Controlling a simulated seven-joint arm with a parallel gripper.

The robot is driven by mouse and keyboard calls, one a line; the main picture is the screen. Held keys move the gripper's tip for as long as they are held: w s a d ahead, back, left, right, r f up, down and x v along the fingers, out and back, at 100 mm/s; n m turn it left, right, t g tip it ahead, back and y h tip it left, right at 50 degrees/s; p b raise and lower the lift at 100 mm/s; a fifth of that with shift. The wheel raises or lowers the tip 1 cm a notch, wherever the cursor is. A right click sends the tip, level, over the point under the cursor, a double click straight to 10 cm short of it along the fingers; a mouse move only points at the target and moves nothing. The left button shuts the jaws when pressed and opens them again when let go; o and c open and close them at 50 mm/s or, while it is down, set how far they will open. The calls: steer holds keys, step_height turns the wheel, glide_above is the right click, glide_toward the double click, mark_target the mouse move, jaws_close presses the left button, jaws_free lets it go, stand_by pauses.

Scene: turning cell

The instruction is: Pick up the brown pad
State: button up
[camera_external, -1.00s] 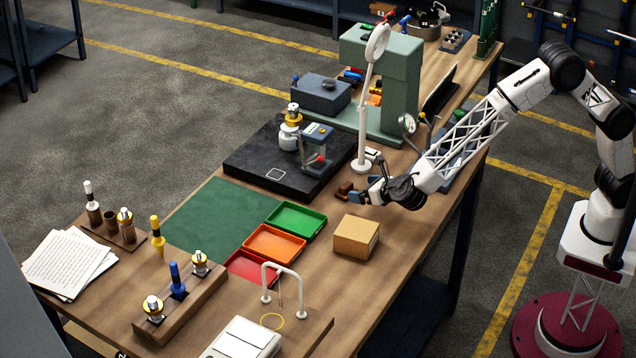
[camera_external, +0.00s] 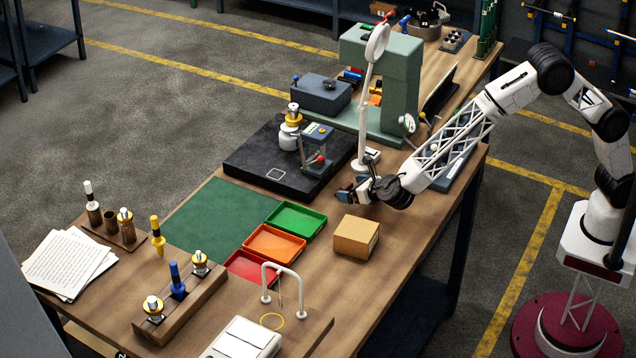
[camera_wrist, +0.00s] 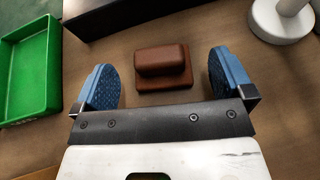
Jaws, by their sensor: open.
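The brown pad (camera_wrist: 163,66) is a small reddish-brown block with a raised rounded top. In the wrist view it lies on the wooden table, upper middle, between and slightly beyond my gripper's two blue fingertips. My gripper (camera_wrist: 164,80) is open, with clear gaps on both sides of the pad, and nothing is held. In the external view my gripper (camera_external: 353,192) is low over the table, beside the white lamp base. There the pad is hidden by the gripper.
A green tray (camera_wrist: 30,75) lies to the left and the round white lamp base (camera_wrist: 280,22) to the upper right. A black plate (camera_external: 250,158) is beyond the gripper. A cardboard box (camera_external: 355,238) stands in front. Bare table lies around the pad.

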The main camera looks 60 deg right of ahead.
stand_by(0.5)
steer(key=c, duration=1)
steer(key=shift+r, duration=0.15)
steer(key=shift+c, duration=0.2)
steer(key=shift+r, duration=1.35)
steer(key=shift+s+r, duration=0.1)
steer(key=shift+r, duration=0.25)
steer(key=s+d, duration=0.3)
steer(key=s, duration=0.1)
steer(key=s+d+r, duration=0.1)
steer(key=s+d, duration=0.2)
steer(key=s, duration=0.1)
steer(key=s+d, duration=0.3)
steer(key=s, duration=0.2)
steer(key=shift+r, duration=0.15)
